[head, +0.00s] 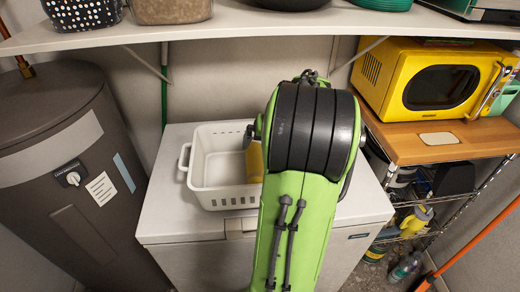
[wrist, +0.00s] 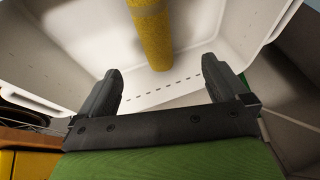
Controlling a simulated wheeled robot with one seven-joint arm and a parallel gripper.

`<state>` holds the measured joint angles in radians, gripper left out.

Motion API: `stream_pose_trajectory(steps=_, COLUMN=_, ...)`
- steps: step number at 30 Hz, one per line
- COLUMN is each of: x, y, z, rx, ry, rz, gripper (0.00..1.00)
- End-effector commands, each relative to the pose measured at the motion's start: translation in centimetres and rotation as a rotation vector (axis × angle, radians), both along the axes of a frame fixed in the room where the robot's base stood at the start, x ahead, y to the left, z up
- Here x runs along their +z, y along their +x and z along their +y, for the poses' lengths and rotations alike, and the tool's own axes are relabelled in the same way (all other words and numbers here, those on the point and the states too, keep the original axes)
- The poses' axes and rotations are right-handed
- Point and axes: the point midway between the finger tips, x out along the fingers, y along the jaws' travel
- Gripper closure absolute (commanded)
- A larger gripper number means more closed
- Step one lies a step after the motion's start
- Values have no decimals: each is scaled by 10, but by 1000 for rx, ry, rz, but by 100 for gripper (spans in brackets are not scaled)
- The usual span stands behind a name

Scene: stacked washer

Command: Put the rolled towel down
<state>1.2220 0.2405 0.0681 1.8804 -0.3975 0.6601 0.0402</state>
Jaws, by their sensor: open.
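The rolled towel (wrist: 152,35) is a yellow roll inside the white basket (wrist: 75,40), its near end close to a basket face with a row of small slots. In the head view the towel (head: 254,163) shows at the basket's right side, partly hidden by my arm. The basket (head: 226,199) stands on a white chest-like appliance. My gripper (wrist: 161,66) is open, its two dark fingers apart with the towel's near end in line with the gap. I see no finger touching the towel. My arm hides most of the gripper in the head view.
The appliance's white top (head: 365,205) is bare to the right of my arm. A yellow microwave (head: 437,85) stands on a wooden-topped rack at right. A grey tank (head: 70,165) stands at left. A loaded shelf (head: 230,32) runs across above the basket.

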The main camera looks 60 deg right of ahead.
Motion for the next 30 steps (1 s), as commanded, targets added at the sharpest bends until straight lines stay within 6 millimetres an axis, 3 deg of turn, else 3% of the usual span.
stream_pose_trajectory(steps=1, x=15, y=-6, z=1, rx=-2, ry=-4, rz=-1, gripper=0)
stream_pose_trajectory(steps=6, x=39, y=-17, z=6, rx=0, ry=-1, rz=-1, gripper=0)
stream_pose_trajectory(steps=13, x=43, y=-20, z=8, rx=1, ry=1, rz=1, gripper=0)
stream_pose_trajectory(steps=16, x=49, y=-9, z=27, rx=44, ry=-12, rz=8, gripper=0)
stream_pose_trajectory(steps=17, x=53, y=-3, z=40, rx=71, ry=-21, rz=14, gripper=0)
stream_pose_trajectory(steps=20, x=67, y=16, z=104, rx=199, ry=-64, rz=34, gripper=0)
stream_pose_trajectory(steps=23, x=78, y=18, z=177, rx=345, ry=-115, rz=50, gripper=0)
stream_pose_trajectory(steps=27, x=79, y=-15, z=271, rx=569, ry=-189, rz=46, gripper=0)
stream_pose_trajectory(steps=30, x=72, y=-49, z=311, rx=708, ry=-231, rz=30, gripper=0)
